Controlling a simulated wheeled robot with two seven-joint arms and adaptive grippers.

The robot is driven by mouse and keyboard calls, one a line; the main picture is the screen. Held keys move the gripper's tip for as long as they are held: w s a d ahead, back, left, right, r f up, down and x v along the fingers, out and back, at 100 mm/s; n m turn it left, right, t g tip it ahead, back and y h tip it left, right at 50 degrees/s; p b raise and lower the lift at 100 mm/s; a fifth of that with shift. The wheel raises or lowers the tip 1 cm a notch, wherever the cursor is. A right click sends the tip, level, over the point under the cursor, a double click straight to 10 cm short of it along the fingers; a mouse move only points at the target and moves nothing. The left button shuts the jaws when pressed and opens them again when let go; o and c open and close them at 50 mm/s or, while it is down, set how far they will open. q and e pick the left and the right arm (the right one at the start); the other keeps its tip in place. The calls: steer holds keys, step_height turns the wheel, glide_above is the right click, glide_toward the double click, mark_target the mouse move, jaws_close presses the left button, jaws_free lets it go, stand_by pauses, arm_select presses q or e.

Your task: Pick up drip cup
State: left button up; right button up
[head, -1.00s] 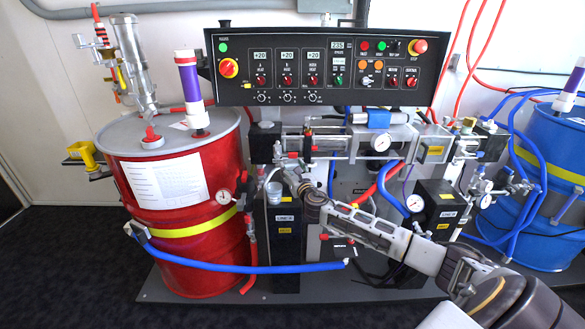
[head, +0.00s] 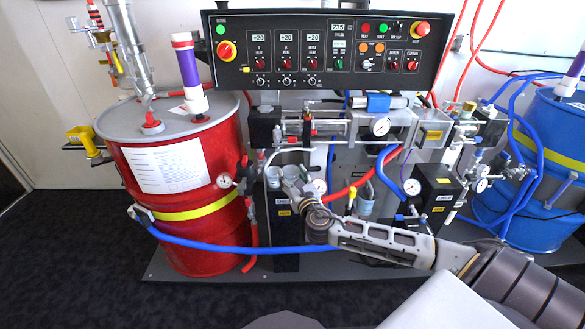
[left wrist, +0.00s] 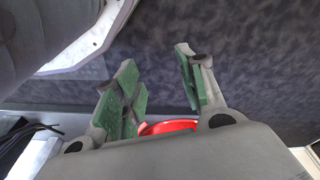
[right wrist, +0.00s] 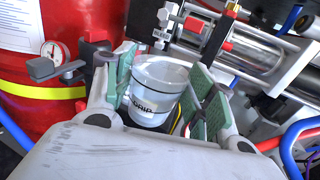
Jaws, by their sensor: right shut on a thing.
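The drip cup (right wrist: 157,88), a pale translucent cup with dark lettering, stands between the green-padded fingers of my right gripper (right wrist: 166,76) in the right wrist view. The right gripper is shut on it. In the head view this gripper (head: 291,184) is in front of the black LINE-A box, right of the red drum; the cup is small there and partly hidden by the fingers. My left gripper (left wrist: 158,64) is open and empty above dark carpet in the left wrist view.
The red drum (head: 178,185) stands close to the left, with a blue hose (head: 215,252) crossing below. A pressure gauge (head: 319,186) and metal cylinders are close behind the right gripper. The control panel (head: 325,50) is above.

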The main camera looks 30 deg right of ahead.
steer(key=shift+s+a, duration=0.35)
steer(key=shift+s, duration=0.25)
steer(key=shift+s+a, duration=0.35)
steer(key=shift+s, duration=0.25)
steer(key=shift+s+a, duration=0.2)
steer(key=shift+s, duration=0.1)
arm_select(q)
steer(key=shift+s+a+f, duration=0.1)
steer(key=shift+a+f, duration=0.1)
steer(key=shift+f, duration=0.3)
steer(key=shift+s+a+f, duration=0.1)
steer(key=shift+a+f, duration=0.05)
steer(key=shift+f, duration=0.35)
steer(key=shift+w, duration=0.25)
steer(key=shift+s, duration=0.2)
